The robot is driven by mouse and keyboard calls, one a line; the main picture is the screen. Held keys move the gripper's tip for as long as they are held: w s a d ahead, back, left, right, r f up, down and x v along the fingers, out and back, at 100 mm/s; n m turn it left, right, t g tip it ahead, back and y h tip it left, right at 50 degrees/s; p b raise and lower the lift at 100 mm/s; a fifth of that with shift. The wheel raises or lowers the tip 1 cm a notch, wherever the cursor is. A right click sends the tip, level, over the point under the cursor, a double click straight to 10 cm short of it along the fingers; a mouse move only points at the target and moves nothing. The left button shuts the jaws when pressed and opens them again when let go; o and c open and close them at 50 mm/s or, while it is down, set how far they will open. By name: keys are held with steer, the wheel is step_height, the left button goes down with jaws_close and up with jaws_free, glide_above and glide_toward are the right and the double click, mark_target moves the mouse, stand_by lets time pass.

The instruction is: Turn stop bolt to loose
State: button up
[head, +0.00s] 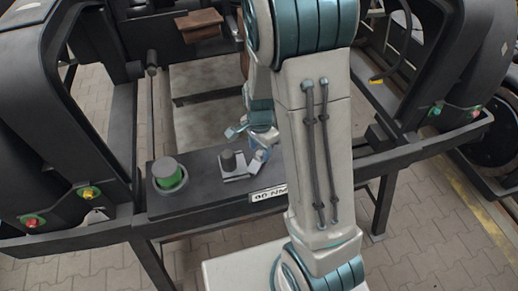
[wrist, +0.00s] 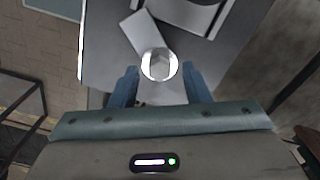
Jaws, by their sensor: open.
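My gripper (wrist: 160,72) is open, with one blue finger on each side of the bolt head in the wrist view. I cannot tell whether the fingers reach down around it; no contact shows. In the head view my gripper (head: 247,145) is just right of the post and partly hidden by my arm.
A grey-topped cylinder with a green band (head: 168,176) stands left on the dark beam (head: 200,200). A "90 NM" label (head: 268,194) is on its front. Dark frames with coloured buttons (head: 88,192) flank both sides. Paved floor (head: 100,270) is open at front left.

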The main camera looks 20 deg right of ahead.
steer(key=shift+f, duration=0.35)
steer(key=shift+a, duration=0.1)
jaws_close()
